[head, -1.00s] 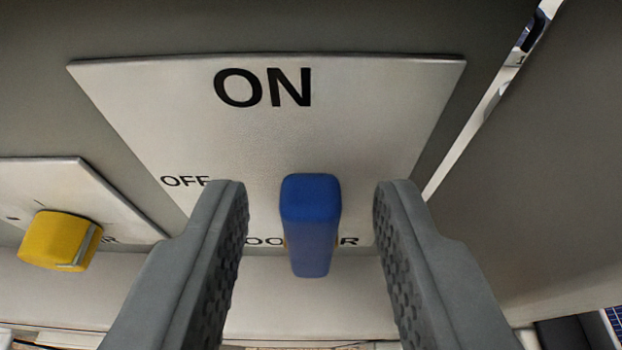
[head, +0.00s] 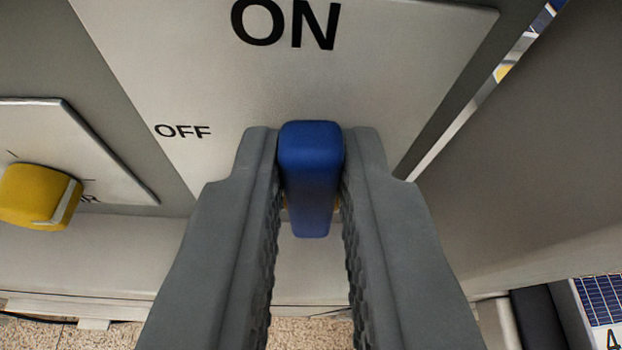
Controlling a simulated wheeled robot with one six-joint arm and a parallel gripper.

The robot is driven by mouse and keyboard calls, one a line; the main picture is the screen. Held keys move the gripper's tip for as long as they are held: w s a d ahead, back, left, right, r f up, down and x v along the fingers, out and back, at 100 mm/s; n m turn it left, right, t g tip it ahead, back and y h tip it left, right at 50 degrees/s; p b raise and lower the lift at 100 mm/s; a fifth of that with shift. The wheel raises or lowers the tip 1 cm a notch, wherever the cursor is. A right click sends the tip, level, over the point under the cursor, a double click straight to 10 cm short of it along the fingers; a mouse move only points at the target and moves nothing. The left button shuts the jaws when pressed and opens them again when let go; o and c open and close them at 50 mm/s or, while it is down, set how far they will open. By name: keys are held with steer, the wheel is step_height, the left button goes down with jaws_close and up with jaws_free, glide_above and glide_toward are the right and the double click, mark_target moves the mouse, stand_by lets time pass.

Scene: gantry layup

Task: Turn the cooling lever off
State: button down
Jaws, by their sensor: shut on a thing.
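The blue cooling lever (head: 311,170) sticks out from a pale metal plate (head: 330,85). The plate has a large "ON" at its top and a smaller "OFF" at its left. The lever stands below the "ON" mark and to the right of the "OFF" mark. My gripper (head: 311,155) is shut on the lever, with one grey finger against each side. The fingers hide the lower part of the plate and its lower label.
A yellow knob (head: 36,196) sits on a second plate (head: 75,150) at the left. A grey wall panel (head: 540,160) stands close on the right. A solar panel (head: 601,300) shows at the lower right. Speckled floor (head: 120,335) shows below.

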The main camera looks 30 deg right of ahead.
steer(key=a+f+n+h, duration=0.1)
steer(key=n+h, duration=0.1)
steer(key=n, duration=0.1)
steer(key=w+a+f+n+h, duration=0.1)
steer(key=n+h, duration=0.1)
steer(key=n, duration=0.2)
steer(key=a+f+n+h, duration=0.1)
steer(key=a+n+h, duration=0.1)
steer(key=n, duration=0.1)
steer(key=shift+w+f+n, duration=0.15)
steer(key=shift+f+n, duration=0.25)
steer(key=shift+f+n+t+h, duration=0.45)
steer(key=shift+n+t+h, duration=0.05)
steer(key=shift+n, duration=0.6)
steer(key=c, duration=1.5)
jaws_free()
steer(key=shift+o, duration=0.5)
steer(key=v, duration=1.7)
steer(key=shift+a, duration=0.25)
